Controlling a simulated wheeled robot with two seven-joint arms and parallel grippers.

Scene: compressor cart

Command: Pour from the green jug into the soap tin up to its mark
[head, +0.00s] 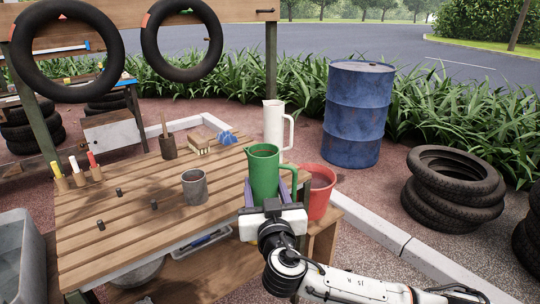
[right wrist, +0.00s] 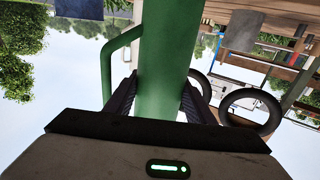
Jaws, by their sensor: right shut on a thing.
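The green jug (head: 264,170) stands upright near the right edge of the slatted wooden table, its handle to the right. My right gripper (head: 266,192) is shut on its lower body, one finger on each side. In the right wrist view the jug (right wrist: 164,60) fills the space between the fingers (right wrist: 157,98). I cannot tell whether its base touches the table. The grey tin (head: 195,190) stands upright and open on the table, left of the jug and apart from it. Its mark and the liquid levels are not visible. My left gripper is out of view.
A white pitcher (head: 274,128) stands behind the jug, and a red bucket (head: 319,200) is close on its right. A brown pot with brushes (head: 168,149), markers and small dark pegs stand farther left. The boards around the tin are mostly clear.

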